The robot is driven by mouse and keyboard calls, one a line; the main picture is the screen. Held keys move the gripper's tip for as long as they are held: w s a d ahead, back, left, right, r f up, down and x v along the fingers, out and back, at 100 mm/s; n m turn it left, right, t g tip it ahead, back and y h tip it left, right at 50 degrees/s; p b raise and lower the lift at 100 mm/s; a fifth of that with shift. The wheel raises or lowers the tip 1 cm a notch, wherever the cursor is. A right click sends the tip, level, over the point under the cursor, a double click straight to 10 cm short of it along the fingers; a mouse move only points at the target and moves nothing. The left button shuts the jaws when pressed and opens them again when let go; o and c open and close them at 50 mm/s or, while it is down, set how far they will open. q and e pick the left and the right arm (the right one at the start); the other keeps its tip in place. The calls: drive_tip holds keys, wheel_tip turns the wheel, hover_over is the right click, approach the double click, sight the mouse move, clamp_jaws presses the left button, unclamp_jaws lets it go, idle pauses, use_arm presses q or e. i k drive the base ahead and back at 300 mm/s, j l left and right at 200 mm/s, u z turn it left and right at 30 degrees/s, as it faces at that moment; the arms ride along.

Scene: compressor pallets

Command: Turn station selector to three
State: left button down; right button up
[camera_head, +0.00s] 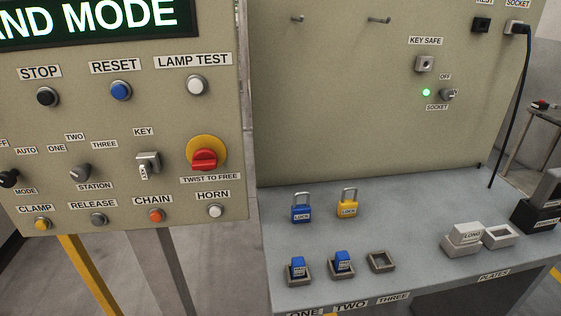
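The station selector (80,172) is a dark knob on the beige control panel, above a STATION label (95,186). The labels ONE (57,148), TWO (74,137) and THREE (104,144) sit around it, from left to right. The knob is small in the picture, and I cannot tell for sure which label it points to. Neither my left nor my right gripper shows in this view.
A key switch (147,163) and a red twist knob on yellow (205,158) sit right of the selector; the mode knob (8,178) is to its left. A grey bench (420,200) at right holds blue and yellow padlocks (348,205) and small trays.

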sight(79, 173)
drive_tip(key=u, duration=1.3)
